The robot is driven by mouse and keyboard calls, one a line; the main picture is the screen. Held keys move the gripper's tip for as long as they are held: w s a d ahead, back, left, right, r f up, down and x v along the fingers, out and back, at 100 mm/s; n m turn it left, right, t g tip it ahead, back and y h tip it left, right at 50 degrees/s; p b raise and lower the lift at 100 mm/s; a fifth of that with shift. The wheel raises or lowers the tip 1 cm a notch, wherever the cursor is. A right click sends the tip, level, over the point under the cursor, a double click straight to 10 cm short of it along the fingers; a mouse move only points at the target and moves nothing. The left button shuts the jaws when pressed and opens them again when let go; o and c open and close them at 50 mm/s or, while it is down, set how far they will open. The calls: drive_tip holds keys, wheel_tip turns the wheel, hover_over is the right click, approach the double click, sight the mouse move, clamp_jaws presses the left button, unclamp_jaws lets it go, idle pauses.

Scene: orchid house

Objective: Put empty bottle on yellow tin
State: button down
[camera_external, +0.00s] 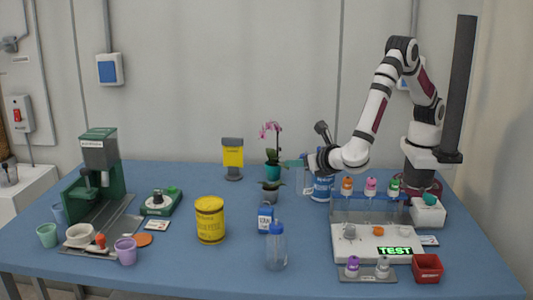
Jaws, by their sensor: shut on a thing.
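The yellow tin (210,222) stands upright on the blue table, left of centre, with dark lettering and a yellow top. My gripper (304,162) is at the centre right, above the table and to the right of and behind the tin. It is shut on a see-through bottle (303,182) with a teal top, apparently the empty bottle; its outline is faint. Another clear bottle (276,250) with a blue cap stands upright at the front. Nothing stands on the tin.
A blue-white bottle (265,218) stands right of the tin. A rack (368,212) with coloured-cap vials is at right, a green machine (98,175) at left. Bare table surrounds the tin.

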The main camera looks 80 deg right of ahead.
drive_tip(key=w+r+n+t+y, duration=0.2)
drive_tip(key=w+r+n+y, duration=0.2)
drive_tip(key=w, duration=0.4)
drive_tip(key=w+a+r+n+t+y, duration=0.1)
drive_tip(key=w+r+n+t+y, duration=0.1)
drive_tip(key=w+r+n+y, duration=0.45)
drive_tip(key=w+r+n+t+y, duration=0.1)
drive_tip(key=w+r+n+y, duration=0.15)
drive_tip(key=w, duration=0.65)
drive_tip(key=a+f, duration=0.3)
drive_tip(key=a, duration=0.1)
drive_tip(key=w+a+f, duration=0.1)
drive_tip(key=a+f, duration=0.6)
drive_tip(key=f, duration=0.1)
drive_tip(key=shift+w+a, duration=0.3)
drive_tip(key=shift+a, duration=0.1)
drive_tip(key=shift+c, duration=2.3)
unclamp_jaws()
drive_tip(key=shift+f, duration=0.1)
